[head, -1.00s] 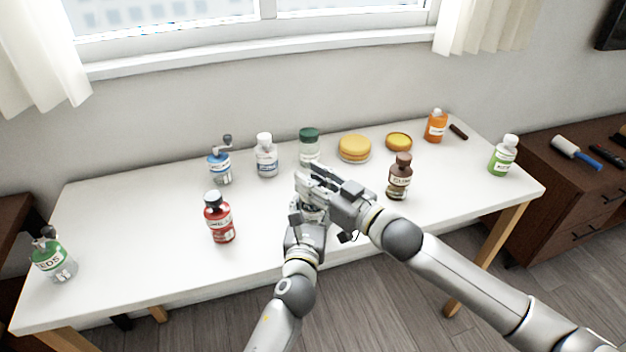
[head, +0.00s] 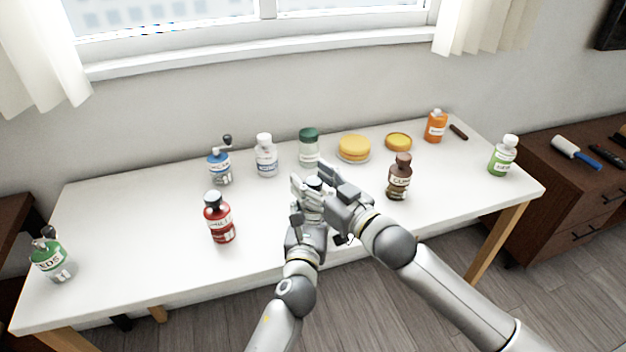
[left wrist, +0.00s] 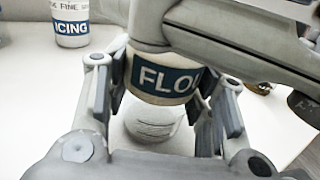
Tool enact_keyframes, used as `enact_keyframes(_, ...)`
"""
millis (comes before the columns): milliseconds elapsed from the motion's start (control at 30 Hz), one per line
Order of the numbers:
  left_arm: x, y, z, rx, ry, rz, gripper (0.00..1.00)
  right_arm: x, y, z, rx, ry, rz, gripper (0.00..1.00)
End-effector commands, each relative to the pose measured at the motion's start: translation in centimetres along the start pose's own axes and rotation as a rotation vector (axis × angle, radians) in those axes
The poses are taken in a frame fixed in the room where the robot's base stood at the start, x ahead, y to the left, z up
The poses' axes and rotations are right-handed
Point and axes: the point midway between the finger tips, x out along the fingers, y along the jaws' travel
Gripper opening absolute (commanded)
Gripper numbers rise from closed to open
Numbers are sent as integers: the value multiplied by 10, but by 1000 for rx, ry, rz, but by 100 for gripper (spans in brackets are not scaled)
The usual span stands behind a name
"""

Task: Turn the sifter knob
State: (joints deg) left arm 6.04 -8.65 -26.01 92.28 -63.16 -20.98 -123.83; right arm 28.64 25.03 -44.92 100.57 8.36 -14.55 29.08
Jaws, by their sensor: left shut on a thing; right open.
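A container with a blue label reading "FLO…" (left wrist: 160,79), which I take to be the flour sifter, stands between the fingers of my left gripper (left wrist: 158,100) in the left wrist view. The left gripper is shut on its body. In the head view the left gripper (head: 311,212) is at the table's front middle, and the sifter is mostly hidden by the hands. My right gripper (head: 314,181) is open around the sifter's top. Its grey parts cover that top in the left wrist view, so the knob cannot be made out clearly.
A red-labelled bottle (head: 220,218) stands left of the hands, a brown bottle (head: 399,178) to the right. Behind are a blue grinder (head: 219,166), a white icing bottle (head: 266,158), a green-lidded jar (head: 309,150) and a yellow round item (head: 354,148).

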Motion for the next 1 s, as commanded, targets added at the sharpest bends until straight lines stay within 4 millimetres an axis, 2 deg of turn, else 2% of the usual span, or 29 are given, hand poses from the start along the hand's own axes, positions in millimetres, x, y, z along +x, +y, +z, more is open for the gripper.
enact_keyframes(267,0,1,0,0,1,2,23,-9,1,2,0,-3,2,55)
enact_keyframes(367,0,1,0,0,1,2,23,-24,1,2,-1,-3,2,55)
enact_keyframes(700,0,1,-1,0,1,2,23,-94,0,2,0,-4,1,55)
enact_keyframes(833,0,1,0,-1,1,2,23,-110,0,1,0,-2,1,55)
enact_keyframes(1000,0,1,0,-1,1,2,23,-119,0,0,0,-1,0,55)
